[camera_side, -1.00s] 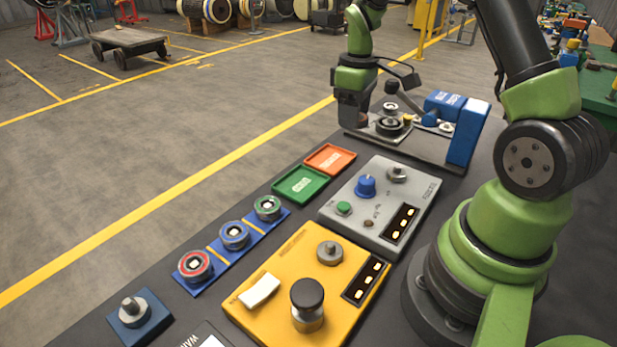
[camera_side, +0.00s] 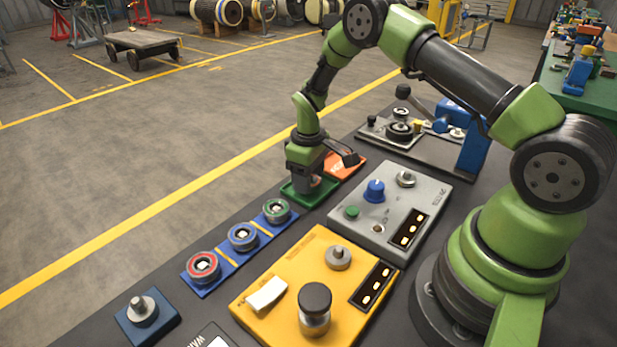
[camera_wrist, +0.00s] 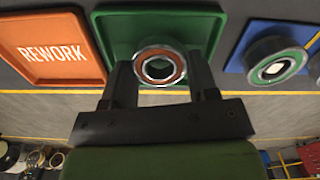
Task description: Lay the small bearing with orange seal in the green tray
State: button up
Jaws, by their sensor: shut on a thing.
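The small bearing with orange seal (camera_wrist: 160,53) is between the two fingers of my gripper (camera_wrist: 160,77) in the wrist view, its ring face toward the camera. My gripper is shut on it. Behind it in that view is the green tray (camera_wrist: 111,24). In the side view my gripper (camera_side: 308,190) points down at the green tray (camera_side: 325,199), with its fingertips low over it. The gripper hides much of the bearing there, and I cannot tell whether the bearing touches the tray floor.
The orange REWORK tray (camera_wrist: 52,50) adjoins the green one. A blue rack (camera_side: 223,265) holds bearings with red, blue and green seals. A grey panel (camera_side: 425,215) with knobs and a yellow panel (camera_side: 265,318) stand close by. A lever fixture (camera_side: 405,130) is at the back.

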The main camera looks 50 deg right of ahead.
jog(key=shift+f, duration=0.3)
jog(key=shift+f, duration=0.1)
jog(key=o, duration=0.7)
jog(key=s+a+r+m+t, duration=0.1)
jog(key=s+a+r, duration=0.1)
jog(key=r, duration=1)
jog(key=s+a+r+m+t, duration=0.1)
jog(key=s+a+r, duration=0.15)
jog(key=r, duration=0.95)
jog(key=s+a+r+m+t+y, duration=0.1)
jog(key=s+a+r+m+t, duration=0.1)
jog(key=s, duration=0.7)
jog(key=s+a+r+m+t+y, duration=0.1)
jog(key=s+a+r+m+t, duration=0.1)
jog(key=s, duration=0.7)
notch_tip(320, 180, up, 3)
jog(key=shift+a+f+t, duration=0.2)
jog(key=shift+a+t, duration=0.4)
jog(key=shift+a, duration=0.2)
